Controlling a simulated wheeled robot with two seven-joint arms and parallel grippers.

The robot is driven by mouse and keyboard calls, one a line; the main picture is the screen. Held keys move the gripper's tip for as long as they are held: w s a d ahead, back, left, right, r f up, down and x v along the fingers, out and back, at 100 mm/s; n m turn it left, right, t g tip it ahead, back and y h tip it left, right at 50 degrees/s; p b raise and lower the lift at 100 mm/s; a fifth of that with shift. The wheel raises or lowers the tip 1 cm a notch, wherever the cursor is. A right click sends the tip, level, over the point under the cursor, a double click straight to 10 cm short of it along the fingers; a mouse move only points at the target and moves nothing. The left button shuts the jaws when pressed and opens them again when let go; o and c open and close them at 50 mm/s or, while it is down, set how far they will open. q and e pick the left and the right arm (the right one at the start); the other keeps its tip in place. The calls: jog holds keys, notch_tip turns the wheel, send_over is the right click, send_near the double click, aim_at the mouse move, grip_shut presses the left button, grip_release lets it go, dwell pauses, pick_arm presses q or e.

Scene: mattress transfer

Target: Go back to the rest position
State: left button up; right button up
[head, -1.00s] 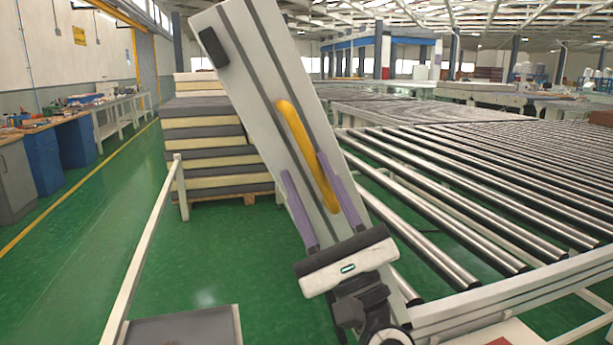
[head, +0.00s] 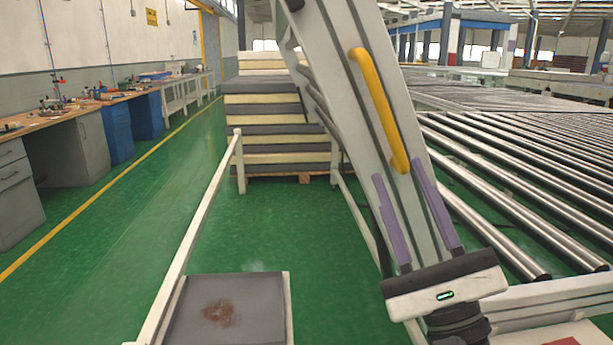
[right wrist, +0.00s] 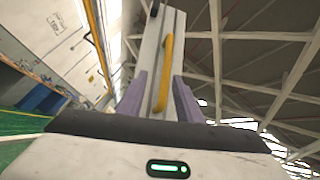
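My right gripper (head: 414,205) is at the lower right of the head view, its two purple fingers spread apart over a long grey panel. A yellow handle (head: 380,105) runs along the panel (head: 342,70). The handle lies up beyond the fingertips in the head view, with no finger touching it that I can see. The right wrist view shows the spread fingers (right wrist: 159,95), with the handle (right wrist: 163,75) between them in line of sight and gaps on both sides. The panel's lower part is hidden behind the gripper. My left gripper is not in view.
A stack of grey and cream mattresses (head: 275,130) stands on a pallet ahead. A roller conveyor (head: 520,180) fills the right. A white rail (head: 190,240) and a stained grey platform (head: 250,305) are at lower left. Workbenches (head: 95,110) line the left wall; green floor is clear beside them.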

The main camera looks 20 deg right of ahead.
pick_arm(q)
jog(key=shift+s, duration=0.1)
pick_arm(e)
jog(key=w+a+f+n+g+y+p, duration=0.1)
jog(key=a+f+n+g+y, duration=0.3)
jog(key=f+n, duration=0.7)
jog(key=w+a+f+n+g+y+p, duration=0.1)
jog(key=a+f+n+g, duration=0.5)
jog(key=f, duration=1)
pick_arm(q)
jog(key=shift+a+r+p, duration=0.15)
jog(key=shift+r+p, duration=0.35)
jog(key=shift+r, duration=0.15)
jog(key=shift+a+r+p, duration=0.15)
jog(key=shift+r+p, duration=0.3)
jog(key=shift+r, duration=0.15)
pick_arm(e)
jog(key=s+f+n+g, duration=0.2)
jog(key=s+f+n, duration=0.2)
jog(key=f, duration=0.4)
jog(key=s+a+f+n+g+h, duration=0.1)
jog(key=s+f+n+g, duration=0.2)
jog(key=s+f+n, duration=0.2)
jog(key=s+f+n+g+h, duration=0.1)
jog(key=s+f+n+g, duration=0.2)
jog(key=s+f, duration=0.3)
notch_tip(320, 180, down, 5)
jog(key=shift+a+n, duration=0.25)
jog(key=shift+n, duration=0.55)
